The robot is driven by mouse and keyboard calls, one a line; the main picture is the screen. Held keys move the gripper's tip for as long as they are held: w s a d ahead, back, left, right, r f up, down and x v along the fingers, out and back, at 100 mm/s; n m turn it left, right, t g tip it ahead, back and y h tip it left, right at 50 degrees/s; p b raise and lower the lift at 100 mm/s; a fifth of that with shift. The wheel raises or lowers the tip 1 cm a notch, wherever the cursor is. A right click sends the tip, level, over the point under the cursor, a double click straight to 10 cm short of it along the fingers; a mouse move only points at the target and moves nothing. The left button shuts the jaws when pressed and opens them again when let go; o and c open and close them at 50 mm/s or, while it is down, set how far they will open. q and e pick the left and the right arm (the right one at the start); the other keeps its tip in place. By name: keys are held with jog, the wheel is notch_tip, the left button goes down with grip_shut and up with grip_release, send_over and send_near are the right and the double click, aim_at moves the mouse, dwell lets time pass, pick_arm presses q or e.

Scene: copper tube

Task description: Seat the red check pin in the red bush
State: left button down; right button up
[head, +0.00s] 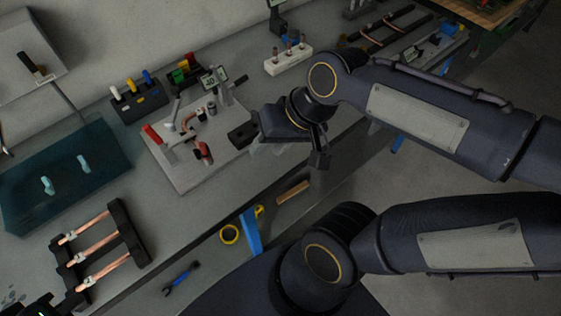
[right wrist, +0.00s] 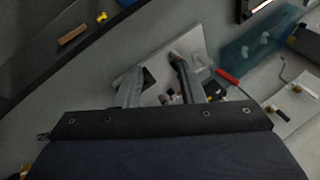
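My right gripper (head: 290,154) is open beside the right end of the pale fixture plate (head: 172,180). Its two fingers also show spread in the right wrist view (right wrist: 157,66), over the plate, with nothing clearly held. A black rack (head: 140,106) holds upright pins with coloured tops, yellow and blue among them; which is the red check pin is too small to tell. A second block (head: 183,76) carries red, yellow and green parts. The red bush cannot be singled out. A dark part with a green light at the lower left edge seems to be my left gripper (head: 32,308); its fingers are unclear.
The plate carries a red-handled clamp (head: 152,134), another red part (head: 203,151) and a small display (head: 213,78). A teal mat (head: 100,150), a black rack with copper tubes (head: 125,232) and a white block (head: 289,61) stand around it.

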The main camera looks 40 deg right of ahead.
jog(key=s, duration=0.1)
jog(key=s+f+n+t, duration=0.1)
jog(key=s+f+n, duration=0.1)
jog(key=shift+s+a+f+t, duration=0.1)
jog(key=shift+s+a+t, duration=0.1)
jog(key=shift+s+t, duration=0.15)
